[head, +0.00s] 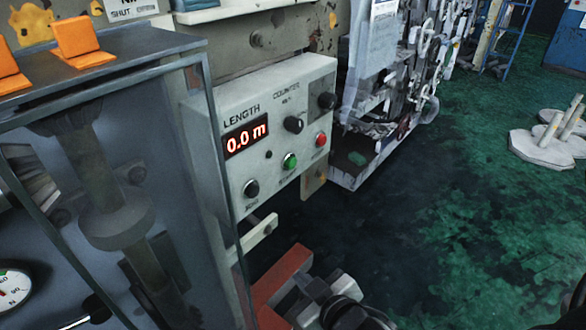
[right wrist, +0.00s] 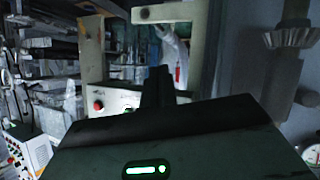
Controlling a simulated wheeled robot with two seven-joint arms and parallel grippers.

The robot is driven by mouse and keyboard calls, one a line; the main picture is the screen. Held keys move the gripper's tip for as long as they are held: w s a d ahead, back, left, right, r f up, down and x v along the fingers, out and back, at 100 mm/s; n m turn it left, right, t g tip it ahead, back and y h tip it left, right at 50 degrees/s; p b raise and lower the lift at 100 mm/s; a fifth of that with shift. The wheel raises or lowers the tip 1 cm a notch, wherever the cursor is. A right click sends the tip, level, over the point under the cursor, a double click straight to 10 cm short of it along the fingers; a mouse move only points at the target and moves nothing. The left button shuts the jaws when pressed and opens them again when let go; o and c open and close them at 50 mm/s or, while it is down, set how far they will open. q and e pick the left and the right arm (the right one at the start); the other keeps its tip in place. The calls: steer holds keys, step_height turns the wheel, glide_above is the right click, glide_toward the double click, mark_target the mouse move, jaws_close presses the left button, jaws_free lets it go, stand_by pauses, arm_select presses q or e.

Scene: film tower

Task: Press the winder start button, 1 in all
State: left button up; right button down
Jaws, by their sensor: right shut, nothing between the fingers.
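The winder control panel (head: 290,115) is a pale box with a red "0.0 m" length display (head: 246,139). A green button (head: 289,161) sits low on it, likely the start button; its label is too small to read. A red button (head: 320,139) is up and right of it, and a black one (head: 251,188) lower left. My right gripper (head: 322,298) appears at the bottom, below and apart from the panel. In the right wrist view its dark fingers (right wrist: 158,76) are shut and empty; the gripper body partly hides the green button (right wrist: 128,110). My left gripper is not in view.
A glass-fronted cabinet (head: 110,75) stands left of the panel. A pale bracket (head: 258,233) juts out below the panel. Machinery (head: 395,75) stands behind to the right. The green floor (head: 470,200) on the right is mostly clear.

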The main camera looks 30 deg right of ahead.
mark_target(291, 162)
arm_select(q)
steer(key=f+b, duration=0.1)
steer(key=b, duration=0.2)
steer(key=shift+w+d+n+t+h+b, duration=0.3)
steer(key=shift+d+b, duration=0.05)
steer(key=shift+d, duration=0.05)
arm_select(e)
steer(key=w+d+r+n+t+h, duration=0.1)
steer(key=w+d+r+t+h, duration=0.3)
steer(key=d+r, duration=0.7)
steer(key=w+r+h, duration=0.1)
steer(key=w+h, duration=0.1)
steer(key=h, duration=0.1)
steer(key=shift+w+d+r+t+h, duration=0.15)
steer(key=shift+w+d+t+h, duration=0.15)
steer(key=shift+w+d+h, duration=0.1)
steer(key=shift+a, duration=0.1)
arm_select(q)
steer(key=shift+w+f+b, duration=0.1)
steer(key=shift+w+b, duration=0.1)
steer(key=shift+b, duration=0.2)
arm_select(e)
steer(key=w+a, duration=0.3)
steer(key=w, duration=0.5)
steer(key=shift+a, duration=0.2)
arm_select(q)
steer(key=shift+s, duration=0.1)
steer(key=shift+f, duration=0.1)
arm_select(e)
steer(key=shift+w, duration=0.2)
